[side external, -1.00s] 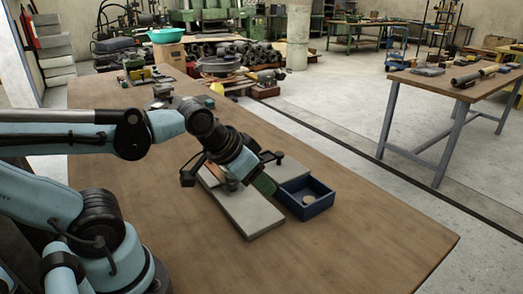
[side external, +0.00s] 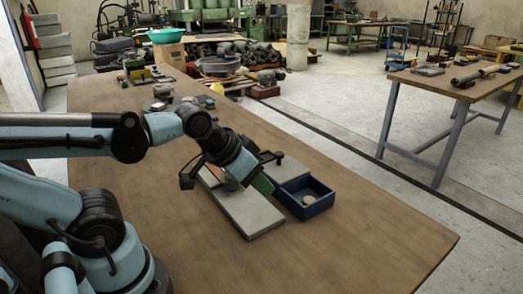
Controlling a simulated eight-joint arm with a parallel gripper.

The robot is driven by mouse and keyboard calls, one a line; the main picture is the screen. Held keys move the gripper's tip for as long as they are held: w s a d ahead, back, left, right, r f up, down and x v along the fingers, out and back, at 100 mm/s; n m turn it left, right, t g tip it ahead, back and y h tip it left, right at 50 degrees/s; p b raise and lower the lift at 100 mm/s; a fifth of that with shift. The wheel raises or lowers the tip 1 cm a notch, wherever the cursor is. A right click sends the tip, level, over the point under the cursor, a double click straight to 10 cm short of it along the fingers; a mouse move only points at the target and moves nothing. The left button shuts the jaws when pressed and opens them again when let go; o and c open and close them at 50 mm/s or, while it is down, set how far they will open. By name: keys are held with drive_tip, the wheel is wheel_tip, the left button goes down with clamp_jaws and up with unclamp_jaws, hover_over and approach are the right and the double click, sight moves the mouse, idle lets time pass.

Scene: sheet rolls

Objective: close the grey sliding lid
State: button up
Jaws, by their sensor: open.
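A blue open-topped box (side external: 304,199) sits on the wooden table, right of centre, with a small round pale object (side external: 309,199) inside. A grey lid (side external: 291,170) lies at the far end of the box, leaving its near part uncovered. My gripper (side external: 248,184) is open, tilted down just left of the box, over a long pale grey plate (side external: 252,215). Its green part is close to the box's left wall and the lid's near left corner; I cannot tell whether it touches. The wrist hides part of the plate and the lid's left side.
The long plate lies flat along the left side of the box. Small tools and parts (side external: 160,90) stand farther back on the table (side external: 360,240). The table is clear in front of and to the right of the box. A second table (side external: 470,85) stands well apart.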

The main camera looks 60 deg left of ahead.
drive_tip(key=shift+w+a+r, duration=0.1)
drive_tip(key=shift+a, duration=0.1)
drive_tip(key=shift+c, duration=1.2)
drive_tip(key=w+a+r+n, duration=0.1)
drive_tip(key=a, duration=0.2)
drive_tip(key=w+a+r+g, duration=0.1)
drive_tip(key=w+a, duration=0.1)
drive_tip(key=a, duration=0.1)
drive_tip(key=w+a+r+n, duration=0.1)
drive_tip(key=w+a, duration=0.1)
drive_tip(key=a, duration=0.1)
drive_tip(key=shift+w+a+r+n+g+h, duration=0.1)
drive_tip(key=shift+w+a+n+g+h, duration=0.05)
drive_tip(key=shift+w+n+g+h, duration=0.2)
clamp_jaws()
drive_tip(key=w+a+n+h, duration=0.2)
drive_tip(key=a, duration=1.2)
approach(284, 164)
drive_tip(key=shift+w+a+f, duration=0.2)
drive_tip(key=shift+a+f, duration=0.15)
drive_tip(key=shift+f, duration=0.35)
drive_tip(key=shift+w+a+f, duration=0.25)
drive_tip(key=shift+a+f, duration=0.15)
drive_tip(key=shift+f, duration=0.3)
